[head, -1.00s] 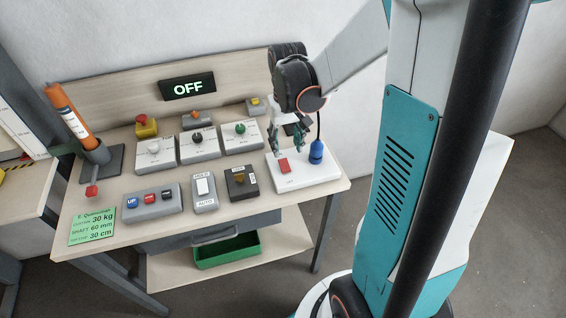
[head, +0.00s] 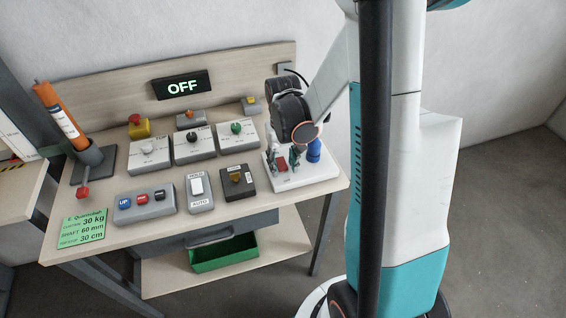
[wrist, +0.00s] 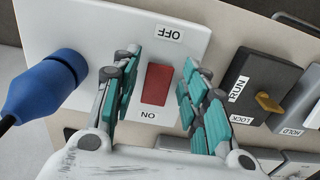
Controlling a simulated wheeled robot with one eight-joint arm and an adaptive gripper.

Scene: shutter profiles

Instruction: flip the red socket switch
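The red socket switch (wrist: 158,84) sits on a white socket plate (wrist: 60,30), between an OFF label and an ON label in the wrist view. In the head view the switch (head: 282,164) shows at the right end of the bench. My gripper (wrist: 160,75) is open, with one teal-padded finger on each side of the switch. In the head view my gripper (head: 282,160) is low over the plate. I cannot tell whether the fingertips touch the plate. The display (head: 182,85) reads OFF.
A blue plug (wrist: 45,88) with a black cable stands in the socket plate beside the switch. A black RUN/LOCK key box (wrist: 262,85) is on the other side. A HOLD/AUTO switch box (head: 199,190) and several button boxes fill the bench to the left.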

